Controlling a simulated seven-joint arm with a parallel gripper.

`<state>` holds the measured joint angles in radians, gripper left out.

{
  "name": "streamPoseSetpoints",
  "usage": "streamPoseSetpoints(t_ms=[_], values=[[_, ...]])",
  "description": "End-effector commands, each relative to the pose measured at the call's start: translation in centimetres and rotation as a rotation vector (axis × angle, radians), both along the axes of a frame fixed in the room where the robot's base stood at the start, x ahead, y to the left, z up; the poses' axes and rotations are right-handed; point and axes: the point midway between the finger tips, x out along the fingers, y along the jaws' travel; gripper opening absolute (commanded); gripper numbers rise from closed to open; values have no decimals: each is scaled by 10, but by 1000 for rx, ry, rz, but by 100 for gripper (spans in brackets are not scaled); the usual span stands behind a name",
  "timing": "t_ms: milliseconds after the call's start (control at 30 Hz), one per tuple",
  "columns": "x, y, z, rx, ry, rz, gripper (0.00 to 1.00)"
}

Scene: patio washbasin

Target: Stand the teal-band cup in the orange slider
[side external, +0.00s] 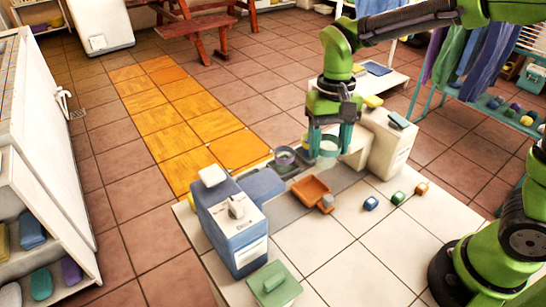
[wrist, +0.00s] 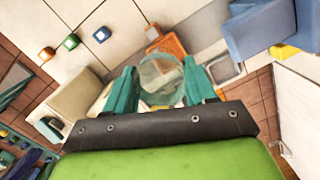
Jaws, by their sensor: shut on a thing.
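My gripper (side external: 331,146) is shut on the teal-band cup (side external: 328,148), which shows between the teal fingers in the side view. In the wrist view, my gripper (wrist: 162,88) has a finger on each side of the cup (wrist: 161,78), which looks clear and round. The orange slider (side external: 309,188) is a shallow orange tray on the white tiled top, lower and to the left of the held cup in the side view. In the wrist view the slider (wrist: 172,43) shows just beyond the cup, partly hidden by it. The cup looks held above the surface, apart from the slider.
A blue-and-white machine (side external: 232,222) is at the left, with a green block (side external: 273,284) in front. A white box (side external: 392,148) stands close right. Small blue, green and orange blocks lie right of the slider.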

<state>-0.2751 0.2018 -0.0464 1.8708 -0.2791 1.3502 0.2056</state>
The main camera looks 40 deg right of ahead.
Motion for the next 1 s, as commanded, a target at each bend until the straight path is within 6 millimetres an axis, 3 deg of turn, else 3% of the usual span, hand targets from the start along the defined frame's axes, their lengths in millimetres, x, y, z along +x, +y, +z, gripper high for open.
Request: streamPoseSetpoints(t_ms=[100,300,500,667,1000], values=[[-42,-16,-16,-2,8,11,26],[-98,-34,-47,-8,24,34,26],[-125,-41,-70,-16,40,58,26],[-100,-35,-73,-17,21,68,26],[-13,-13,-82,-17,21,67,26]])
